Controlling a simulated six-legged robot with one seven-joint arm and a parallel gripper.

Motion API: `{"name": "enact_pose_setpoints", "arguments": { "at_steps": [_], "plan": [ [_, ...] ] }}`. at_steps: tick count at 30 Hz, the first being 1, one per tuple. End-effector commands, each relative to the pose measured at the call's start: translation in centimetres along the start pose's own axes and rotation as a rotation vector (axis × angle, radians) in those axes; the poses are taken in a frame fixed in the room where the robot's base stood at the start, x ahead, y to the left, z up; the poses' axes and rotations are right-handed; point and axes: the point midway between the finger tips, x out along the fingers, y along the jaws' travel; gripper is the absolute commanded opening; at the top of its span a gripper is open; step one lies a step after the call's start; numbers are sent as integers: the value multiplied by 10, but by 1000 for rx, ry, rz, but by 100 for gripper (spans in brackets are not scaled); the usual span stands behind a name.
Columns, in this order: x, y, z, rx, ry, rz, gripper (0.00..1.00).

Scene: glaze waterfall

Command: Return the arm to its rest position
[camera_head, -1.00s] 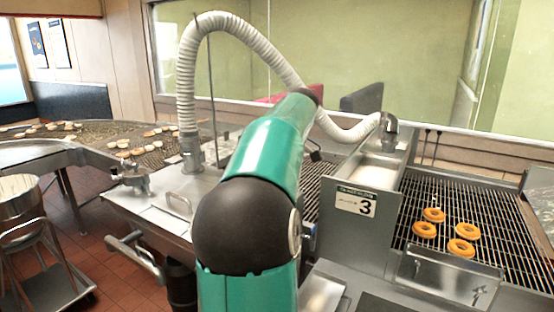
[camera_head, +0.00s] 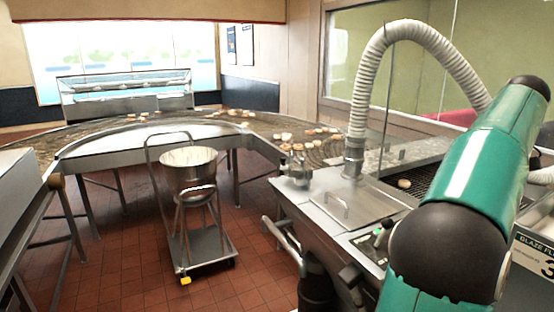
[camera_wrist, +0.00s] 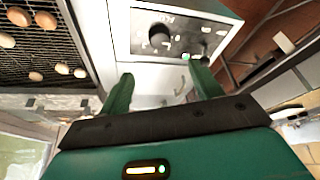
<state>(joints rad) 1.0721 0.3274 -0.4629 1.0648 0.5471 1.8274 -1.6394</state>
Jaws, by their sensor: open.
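My green arm stands at the right of the head view, bent at a black joint, with its far end out of the picture. My gripper (camera_wrist: 158,88) shows in the wrist view with its two green fingers apart and nothing between them. Beyond the fingers is the steel glaze machine with a dark control panel (camera_wrist: 178,38). The same machine's steel top (camera_head: 345,205) is left of my arm in the head view. The gripper itself does not show in the head view.
A steel bowl on a wheeled cart (camera_head: 188,170) stands on the red tile floor. A curved conveyor (camera_head: 262,128) carries several doughnuts behind it. A ribbed white hose (camera_head: 362,95) arches over the machine. The floor around the cart (camera_head: 120,270) is clear.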

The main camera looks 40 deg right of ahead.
Motion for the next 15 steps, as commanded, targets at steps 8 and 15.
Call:
{"name": "enact_pose_setpoints", "arguments": {
  "at_steps": [8, 15],
  "plan": [
    [12, -16, -28, 25, 7, -2, 64],
    [66, -103, -118, 134, 6, -9, 64]
  ]
}}
